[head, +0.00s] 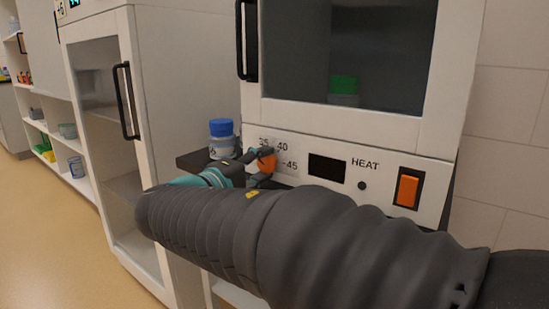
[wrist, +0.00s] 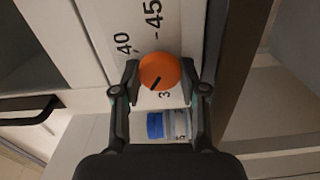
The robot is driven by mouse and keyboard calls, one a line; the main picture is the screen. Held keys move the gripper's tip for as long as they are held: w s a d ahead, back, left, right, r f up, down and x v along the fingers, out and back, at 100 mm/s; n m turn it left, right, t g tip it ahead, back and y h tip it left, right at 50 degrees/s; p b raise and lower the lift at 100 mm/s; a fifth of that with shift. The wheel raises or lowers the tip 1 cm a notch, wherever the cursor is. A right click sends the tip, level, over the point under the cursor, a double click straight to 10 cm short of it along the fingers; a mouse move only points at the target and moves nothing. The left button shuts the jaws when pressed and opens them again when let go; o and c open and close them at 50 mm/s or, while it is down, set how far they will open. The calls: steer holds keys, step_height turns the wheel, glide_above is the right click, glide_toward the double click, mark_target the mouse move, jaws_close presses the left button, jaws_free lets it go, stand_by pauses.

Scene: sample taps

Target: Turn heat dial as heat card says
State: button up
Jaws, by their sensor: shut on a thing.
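The orange heat dial (head: 267,162) is on the white panel marked HEAT, with 35, 40 and 45 around it. My gripper (head: 260,167) is shut on the dial from the left. In the wrist view the dial (wrist: 163,66) is between the two fingertips of my gripper (wrist: 159,81). Its black mark points to the lower left there, roughly between the 40 and the partly hidden 35; the exact setting is unclear. I cannot make out a heat card in either view.
A dark display (head: 326,169) and an orange switch (head: 407,190) are right of the dial. A blue-capped jar (head: 222,138) stands close left of my gripper, on a dark ledge. A green-capped jar (head: 344,88) is behind the glass above. A white cabinet (head: 180,75) stands left.

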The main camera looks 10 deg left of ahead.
steer(key=n+p, duration=0.3)
steer(key=n, duration=0.2)
steer(key=shift+n+p, duration=0.8)
steer(key=shift+n, duration=0.1)
steer(key=shift+f, duration=0.15)
steer(key=o, duration=1.1)
steer(key=v, duration=1.2)
